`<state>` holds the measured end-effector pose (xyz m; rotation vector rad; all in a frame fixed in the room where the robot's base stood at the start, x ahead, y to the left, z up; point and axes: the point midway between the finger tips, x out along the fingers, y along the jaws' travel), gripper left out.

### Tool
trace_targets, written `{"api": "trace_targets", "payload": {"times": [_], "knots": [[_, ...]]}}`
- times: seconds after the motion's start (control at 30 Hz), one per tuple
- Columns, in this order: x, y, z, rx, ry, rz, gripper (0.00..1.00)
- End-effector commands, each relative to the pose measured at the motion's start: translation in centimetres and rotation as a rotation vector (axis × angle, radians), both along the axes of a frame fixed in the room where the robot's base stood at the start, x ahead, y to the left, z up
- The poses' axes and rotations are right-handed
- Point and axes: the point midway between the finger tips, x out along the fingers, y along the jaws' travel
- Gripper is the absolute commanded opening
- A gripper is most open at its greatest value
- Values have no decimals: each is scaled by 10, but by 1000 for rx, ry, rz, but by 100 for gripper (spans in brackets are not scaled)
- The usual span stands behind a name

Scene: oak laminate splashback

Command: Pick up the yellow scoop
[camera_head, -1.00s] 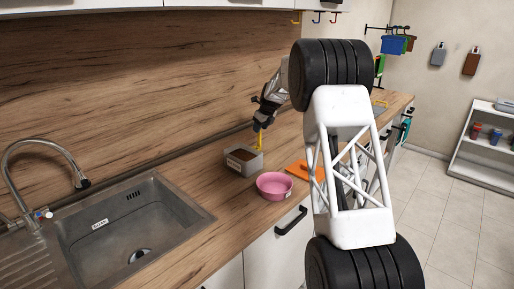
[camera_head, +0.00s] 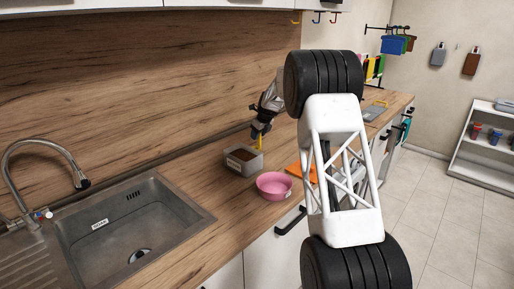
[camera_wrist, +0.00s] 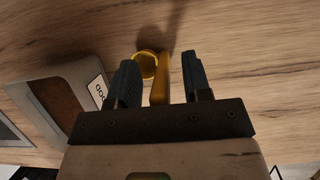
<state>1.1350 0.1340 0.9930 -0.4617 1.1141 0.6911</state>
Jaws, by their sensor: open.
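The yellow scoop (camera_wrist: 159,91) is between the two dark fingers of my gripper (camera_wrist: 158,66) in the wrist view, its handle toward the palm and its round end (camera_wrist: 146,65) farther off. The fingers are open, with gaps visible beside the handle. In the head view a small part of the scoop (camera_head: 260,144) shows below my gripper (camera_head: 258,133), behind the grey container. Its lower end is hidden there.
A labelled grey container (camera_head: 245,168) with brown contents stands just beside the scoop, and also shows left in the wrist view (camera_wrist: 75,75). A pink bowl (camera_head: 274,187) and an orange flat item (camera_head: 303,172) are in front. The sink (camera_head: 185,222) is left.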

Motion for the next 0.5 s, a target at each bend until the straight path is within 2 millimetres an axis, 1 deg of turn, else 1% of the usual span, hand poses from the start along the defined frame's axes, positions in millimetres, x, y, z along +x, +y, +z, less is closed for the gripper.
{"api": "trace_targets", "payload": {"times": [0.13, 0.17, 0.43, 0.5], "knots": [[0, 0, 0, 0, 0, 0, 45], [0, 0, 0, 0, 0, 0, 42], [0, 0, 0, 0, 0, 0, 0], [0, 0, 0, 0, 0, 0, 0]]}}
